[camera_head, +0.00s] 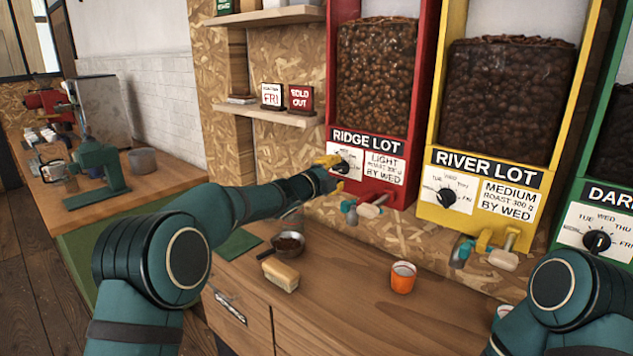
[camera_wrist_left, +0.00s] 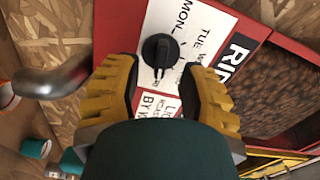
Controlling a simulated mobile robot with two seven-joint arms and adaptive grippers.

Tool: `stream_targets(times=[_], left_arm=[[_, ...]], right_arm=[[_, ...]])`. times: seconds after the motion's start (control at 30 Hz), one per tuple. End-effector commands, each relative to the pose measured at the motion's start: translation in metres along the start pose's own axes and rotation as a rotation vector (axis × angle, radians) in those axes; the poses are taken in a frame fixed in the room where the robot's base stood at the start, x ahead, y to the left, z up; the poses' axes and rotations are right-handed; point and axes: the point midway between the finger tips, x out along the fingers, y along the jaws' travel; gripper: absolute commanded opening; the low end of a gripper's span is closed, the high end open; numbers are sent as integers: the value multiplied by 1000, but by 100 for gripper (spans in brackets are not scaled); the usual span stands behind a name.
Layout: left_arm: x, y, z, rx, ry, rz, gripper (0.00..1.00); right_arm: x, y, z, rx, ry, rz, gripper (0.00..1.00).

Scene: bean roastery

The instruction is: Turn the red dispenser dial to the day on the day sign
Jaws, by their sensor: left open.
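The red dispenser (camera_head: 331,100), labelled RIDGE LOT, stands against the board wall. Its black dial (camera_wrist_left: 158,50) sits on a white day plate; MON and TUE are readable in the left wrist view, other days partly hidden. Which day the dial points to, I cannot tell. My left gripper (camera_head: 334,173) is at the plate, open, with its yellow fingers on either side of the dial in the left wrist view (camera_wrist_left: 161,78); contact is not clear. The day sign (camera_head: 272,96) on the lower shelf reads FRI. My right arm shows at lower right, its gripper out of frame.
A SOLD OUT sign (camera_head: 301,99) stands beside the day sign. Yellow (camera_head: 432,175) and green (camera_head: 571,202) dispensers stand to the right with their own dials.

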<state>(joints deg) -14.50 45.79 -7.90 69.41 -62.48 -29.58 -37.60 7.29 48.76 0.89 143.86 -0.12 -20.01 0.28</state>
Motion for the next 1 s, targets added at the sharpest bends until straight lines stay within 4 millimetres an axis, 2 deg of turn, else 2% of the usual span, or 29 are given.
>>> stream_targets(times=[0.5,0.7,1.0], left_arm=[[-83,-2,0,0,-2,-2,40],[-97,-1,0,0,-1,-2,40],[-99,0,0,1,0,-2,40]], right_arm=[[0,0,0,0,0,0,47],[0,0,0,0,0,0,47],[0,0,0,0,0,0,47]])
